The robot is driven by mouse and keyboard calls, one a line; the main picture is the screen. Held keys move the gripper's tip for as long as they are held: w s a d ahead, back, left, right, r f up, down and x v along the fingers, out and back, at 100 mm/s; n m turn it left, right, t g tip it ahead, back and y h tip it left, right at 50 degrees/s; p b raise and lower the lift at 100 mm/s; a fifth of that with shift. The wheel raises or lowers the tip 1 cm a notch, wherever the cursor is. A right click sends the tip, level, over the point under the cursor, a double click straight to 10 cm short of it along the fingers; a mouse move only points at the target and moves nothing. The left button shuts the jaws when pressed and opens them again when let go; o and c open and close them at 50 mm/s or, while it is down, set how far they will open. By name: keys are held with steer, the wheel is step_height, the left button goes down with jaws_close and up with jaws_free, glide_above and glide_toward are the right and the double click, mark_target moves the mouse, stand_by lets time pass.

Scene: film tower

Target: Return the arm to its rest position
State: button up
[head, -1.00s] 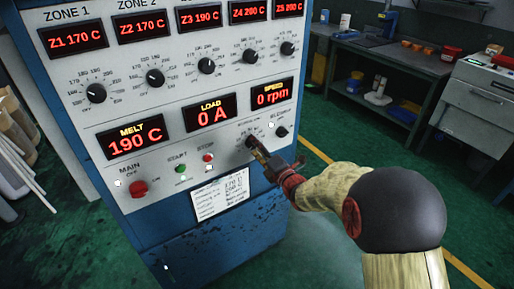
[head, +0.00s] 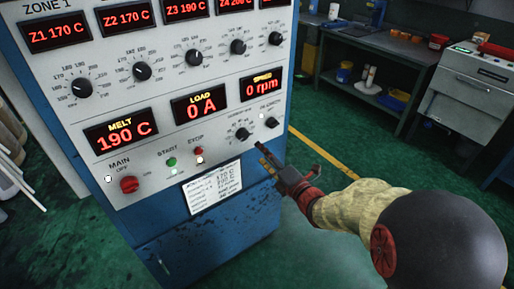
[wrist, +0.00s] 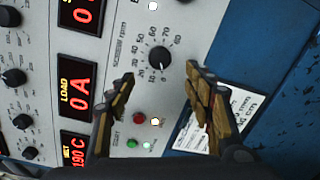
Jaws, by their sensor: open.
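My gripper (head: 270,160) is in front of the lower right of a blue and white control cabinet (head: 150,250), at the end of my arm coming from the lower right. In the wrist view my gripper (wrist: 160,85) has its two fingers spread apart with nothing between them. A black knob with a numbered dial, the screw rpm knob (wrist: 159,58), lies beyond the fingertips and apart from them. It also shows in the head view (head: 242,134). The speed display (head: 261,87) reads 0 rpm and the load display (head: 200,104) reads 0 A.
A red main knob (head: 129,184), a green start button (head: 171,162) and a red stop button (head: 198,152) sit on the panel. A paper label (head: 213,188) is below. A dark workbench (head: 380,55) and a grey machine (head: 470,95) stand behind right. Green floor between is clear.

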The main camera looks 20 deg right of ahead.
steer(key=shift+s+d, duration=0.15)
steer(key=shift+s, duration=0.5)
steer(key=s+d+f+m+g+h, duration=0.1)
steer(key=d+f+m+g+h, duration=0.25)
steer(key=f+m, duration=0.35)
steer(key=s+d+f+m+g+h+p, duration=0.1)
steer(key=s+d+f+m+g+h, duration=0.25)
steer(key=s+d+m+g, duration=0.55)
steer(key=s+a+r+m+y+p, duration=0.1)
steer(key=s+a+r+m+p, duration=0.1)
steer(key=s+a+r+m, duration=0.5)
steer(key=s+a+r+m+y+p, duration=0.1)
steer(key=s+a+r+m+p, duration=0.3)
steer(key=s+r, duration=0.6)
steer(key=s+a+r+n+t, duration=0.1)
steer(key=s+a+r+n, duration=0.1)
steer(key=a+r, duration=0.3)
steer(key=shift+r, duration=0.75)
